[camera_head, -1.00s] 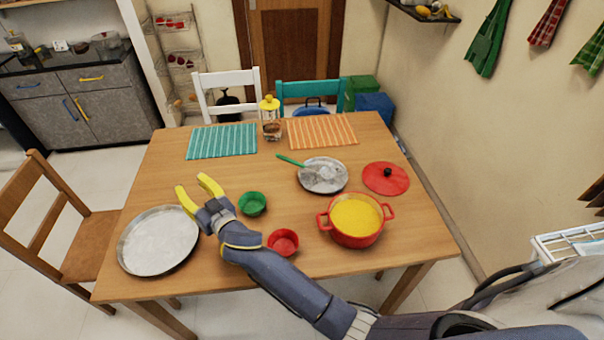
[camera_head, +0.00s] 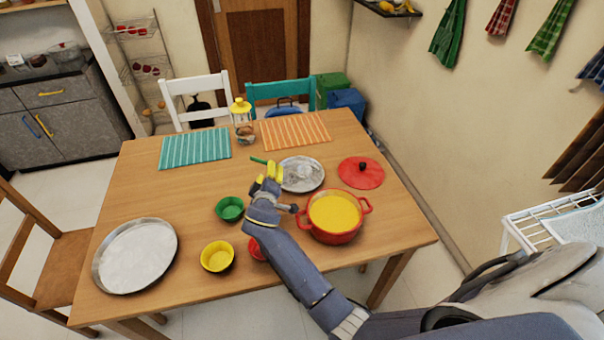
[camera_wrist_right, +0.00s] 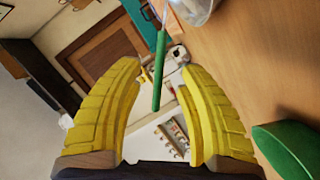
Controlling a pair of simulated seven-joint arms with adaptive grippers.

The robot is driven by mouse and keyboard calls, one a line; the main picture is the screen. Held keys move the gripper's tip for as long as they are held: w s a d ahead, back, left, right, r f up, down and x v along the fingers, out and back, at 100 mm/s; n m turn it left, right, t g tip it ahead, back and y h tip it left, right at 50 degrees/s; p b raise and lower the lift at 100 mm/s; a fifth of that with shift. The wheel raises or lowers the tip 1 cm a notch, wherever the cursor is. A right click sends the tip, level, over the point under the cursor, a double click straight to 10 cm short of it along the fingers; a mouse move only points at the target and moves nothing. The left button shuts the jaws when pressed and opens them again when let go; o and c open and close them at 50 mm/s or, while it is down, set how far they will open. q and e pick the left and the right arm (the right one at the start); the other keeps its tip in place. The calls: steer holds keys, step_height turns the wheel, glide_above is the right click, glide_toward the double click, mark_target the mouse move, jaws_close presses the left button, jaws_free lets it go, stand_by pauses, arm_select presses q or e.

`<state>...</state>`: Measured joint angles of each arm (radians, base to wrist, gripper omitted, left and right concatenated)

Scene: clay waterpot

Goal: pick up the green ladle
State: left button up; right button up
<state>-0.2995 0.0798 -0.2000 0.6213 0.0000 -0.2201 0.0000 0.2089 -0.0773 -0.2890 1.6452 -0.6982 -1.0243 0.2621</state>
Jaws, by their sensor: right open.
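The green ladle (camera_head: 258,160) has its green handle sticking out left from the grey plate (camera_head: 318,178); its far end rests in the plate and is partly hidden by my gripper. In the right wrist view the handle (camera_wrist_right: 160,70) shows in the gap between the yellow fingers, apart from both. My right gripper (camera_head: 266,178) is open and empty, just in front of the handle, left of the plate. It also shows large in the right wrist view (camera_wrist_right: 158,100). My left gripper is not in view.
A red pot (camera_head: 335,215) of yellow food stands right of my wrist. A green bowl (camera_head: 230,209), a yellow bowl (camera_head: 217,256) and a partly hidden red bowl (camera_head: 256,249) stand left of my arm. A jar (camera_head: 242,122) with yellow lid stands behind. A red lid (camera_head: 361,173) lies right.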

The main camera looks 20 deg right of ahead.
steer(key=shift+x, duration=2.8)
steer(key=shift+c, duration=0.5)
jaws_close()
